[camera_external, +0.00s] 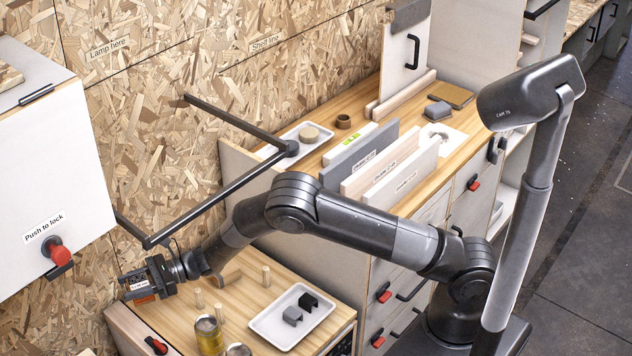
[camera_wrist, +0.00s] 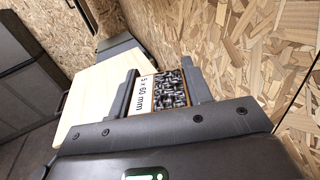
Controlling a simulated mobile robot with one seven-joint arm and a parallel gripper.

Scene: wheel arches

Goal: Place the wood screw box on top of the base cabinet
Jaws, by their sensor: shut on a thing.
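My gripper (camera_external: 143,280) is shut on the wood screw box (camera_external: 138,287). In the wrist view the box (camera_wrist: 170,91) lies between the two fingers, with a white "5 x 60 mm" label and dark screws showing. In the external view the gripper holds it in the air at the left, near the chipboard wall and by the left end of a low wooden-topped cabinet (camera_external: 243,326). I cannot tell the height of the box above that top. A taller drawer cabinet with a wooden top (camera_external: 362,90) stands behind it. The pictures do not show which one is called the base cabinet.
The low top carries a white tray (camera_external: 270,328) with two small blocks, jars (camera_external: 209,336) and short wooden pegs (camera_external: 266,275). A white wall cabinet (camera_external: 45,165) hangs at left. A dark jointed rod (camera_external: 215,200) stands out near my arm. The taller top holds upright boards.

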